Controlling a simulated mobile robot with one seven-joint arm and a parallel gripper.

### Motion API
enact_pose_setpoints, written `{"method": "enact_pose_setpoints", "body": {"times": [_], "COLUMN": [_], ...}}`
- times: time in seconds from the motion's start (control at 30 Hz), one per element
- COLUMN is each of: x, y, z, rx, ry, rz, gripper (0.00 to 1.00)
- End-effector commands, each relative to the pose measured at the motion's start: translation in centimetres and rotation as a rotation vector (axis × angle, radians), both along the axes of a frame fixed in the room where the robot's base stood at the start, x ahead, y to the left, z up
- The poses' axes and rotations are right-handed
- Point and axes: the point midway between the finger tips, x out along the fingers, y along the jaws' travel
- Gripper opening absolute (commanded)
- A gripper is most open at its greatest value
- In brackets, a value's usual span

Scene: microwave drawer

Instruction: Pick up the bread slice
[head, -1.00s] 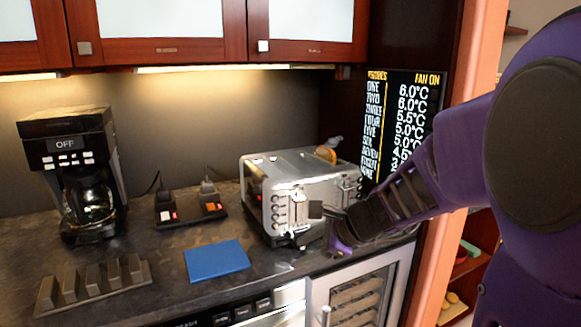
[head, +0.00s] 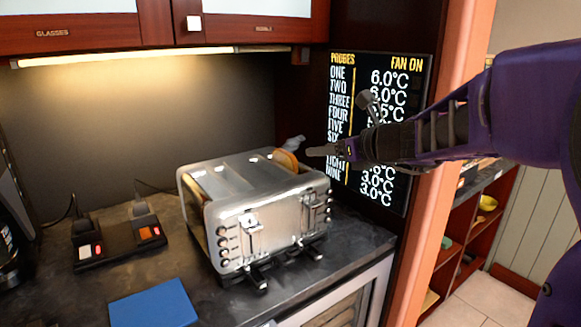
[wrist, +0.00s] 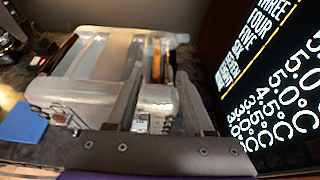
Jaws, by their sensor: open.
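The bread slice (head: 286,160) is golden brown and sticks up from a slot at the right end of the silver toaster (head: 232,208). In the wrist view the bread slice (wrist: 157,58) shows as a thin orange edge, seen between the two fingers and beyond them. My gripper (head: 318,151) is open and empty, just right of the bread and about level with its top in the head view. Its fingers (wrist: 160,76) point over the toaster in the wrist view. The lower part of the slice is hidden inside the toaster.
A display panel (head: 380,120) stands close behind my gripper on the right. A black device with lit switches (head: 119,240) and a blue mat (head: 153,304) lie left of the toaster on the dark counter (head: 350,235).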

Motion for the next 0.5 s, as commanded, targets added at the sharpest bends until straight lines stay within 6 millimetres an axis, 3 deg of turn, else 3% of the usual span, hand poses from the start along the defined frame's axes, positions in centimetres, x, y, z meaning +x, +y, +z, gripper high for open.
{"method": "enact_pose_setpoints", "body": {"times": [0.3,0.5], "x": [5.4,7.9], "y": [3.7,5.4], "z": [-2.7,-3.7], "rx": [-0.001,-0.001], "ry": [0.002,0.002], "rz": [0.004,0.003], "gripper": [0.53,0.53]}}
